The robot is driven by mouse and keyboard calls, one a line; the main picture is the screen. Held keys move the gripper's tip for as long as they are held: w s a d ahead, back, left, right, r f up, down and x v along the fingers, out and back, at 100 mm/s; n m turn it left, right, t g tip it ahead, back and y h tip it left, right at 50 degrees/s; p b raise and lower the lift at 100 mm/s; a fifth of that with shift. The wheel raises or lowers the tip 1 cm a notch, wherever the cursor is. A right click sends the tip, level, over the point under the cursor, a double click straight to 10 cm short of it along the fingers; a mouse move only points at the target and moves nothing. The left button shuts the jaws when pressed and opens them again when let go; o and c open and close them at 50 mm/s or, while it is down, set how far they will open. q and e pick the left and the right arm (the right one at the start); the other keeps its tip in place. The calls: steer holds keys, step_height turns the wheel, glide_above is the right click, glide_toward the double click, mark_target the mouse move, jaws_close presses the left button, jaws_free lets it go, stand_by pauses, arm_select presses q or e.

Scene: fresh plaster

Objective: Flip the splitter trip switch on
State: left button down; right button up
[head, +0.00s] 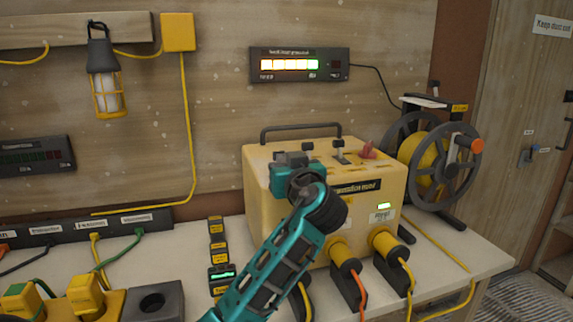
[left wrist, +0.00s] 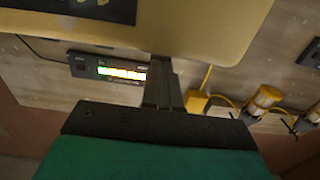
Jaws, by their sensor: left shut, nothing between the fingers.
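The splitter (head: 375,215) is a cream-yellow box with a black carry handle (head: 300,128) on the bench. Small dark toggle switches (head: 340,148) and a pink-red part (head: 370,150) stand on its top; which one is the trip switch is not clear. A small green display is lit on its front. My teal left arm comes up from below in front of the box. My left gripper (head: 290,160) is over the left part of its top and hides some of it. In the left wrist view the shut, empty fingers (left wrist: 162,80) are close to the yellow casing (left wrist: 210,25); contact cannot be told.
Yellow plugs (head: 385,243) with cables stick out of the box's front. A cable reel (head: 432,165) stands to the right. A lit bar meter (head: 298,65) hangs on the wall. A power strip (head: 90,227) and a caged lamp (head: 107,85) are at left.

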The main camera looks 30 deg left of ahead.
arm_select(q)
steer(key=shift+w+a+r, duration=0.2)
steer(key=shift+a+r, duration=0.05)
steer(key=shift+r, duration=0.15)
arm_select(e)
steer(key=shift+f, duration=0.15)
arm_select(q)
steer(key=shift+w+a+r+b, duration=0.3)
steer(key=shift+r+b, duration=0.1)
steer(key=shift+r, duration=0.05)
steer(key=shift+w+a+r, duration=0.6)
steer(key=shift+w+a, duration=0.1)
steer(key=shift+a, duration=0.15)
arm_select(e)
steer(key=shift+f, duration=0.45)
